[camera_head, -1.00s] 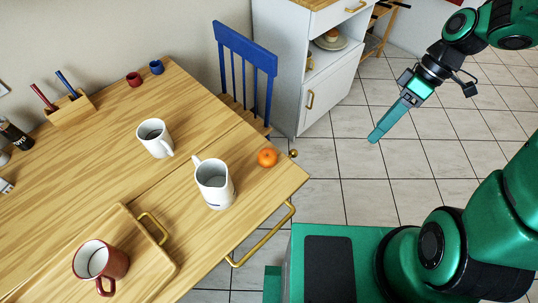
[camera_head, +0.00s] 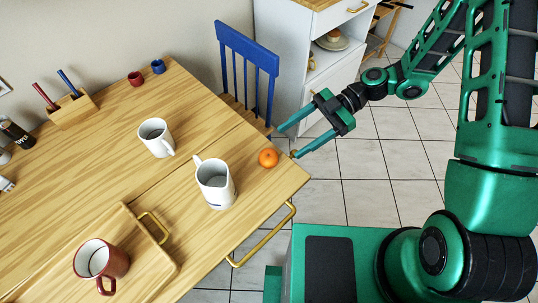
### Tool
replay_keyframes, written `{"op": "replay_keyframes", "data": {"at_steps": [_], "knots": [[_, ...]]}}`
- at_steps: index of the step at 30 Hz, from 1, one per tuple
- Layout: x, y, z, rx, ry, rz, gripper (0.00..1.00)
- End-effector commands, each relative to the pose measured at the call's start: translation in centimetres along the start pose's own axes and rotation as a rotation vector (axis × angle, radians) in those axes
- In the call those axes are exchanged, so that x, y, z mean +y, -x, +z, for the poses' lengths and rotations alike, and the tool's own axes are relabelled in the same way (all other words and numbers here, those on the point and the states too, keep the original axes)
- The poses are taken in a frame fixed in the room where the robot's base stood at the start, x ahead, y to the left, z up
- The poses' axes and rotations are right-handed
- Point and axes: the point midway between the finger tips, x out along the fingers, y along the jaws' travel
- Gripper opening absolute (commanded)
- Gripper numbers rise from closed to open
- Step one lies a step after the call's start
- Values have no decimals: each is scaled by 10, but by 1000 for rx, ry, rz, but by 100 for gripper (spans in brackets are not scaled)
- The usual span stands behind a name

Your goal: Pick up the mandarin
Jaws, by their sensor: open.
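The mandarin (camera_head: 268,158) is a small orange fruit on the wooden table, near its right corner. My gripper (camera_head: 287,143) is open and empty. Its two long teal fingers point left toward the mandarin from the right. The upper fingertip is above and beyond the fruit in the picture, and the lower one is just right of it. The fingers appear apart from the mandarin; their exact height over the table is hard to tell.
A white jug (camera_head: 215,184) stands left of the mandarin. A white mug (camera_head: 156,138), a red mug (camera_head: 101,264) and a wooden tray (camera_head: 125,226) are farther left. A blue chair (camera_head: 247,72) stands behind the table corner. A brass rail (camera_head: 264,238) runs along the front edge.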

Motion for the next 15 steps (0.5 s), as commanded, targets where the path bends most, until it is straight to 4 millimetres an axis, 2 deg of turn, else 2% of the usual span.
{"op": "replay_keyframes", "data": {"at_steps": [1,6,15], "knots": [[-1,-9,0,1,-2,-5,64],[-1,-32,0,-1,-2,-3,64],[-2,-54,2,-3,-4,-3,64]]}}
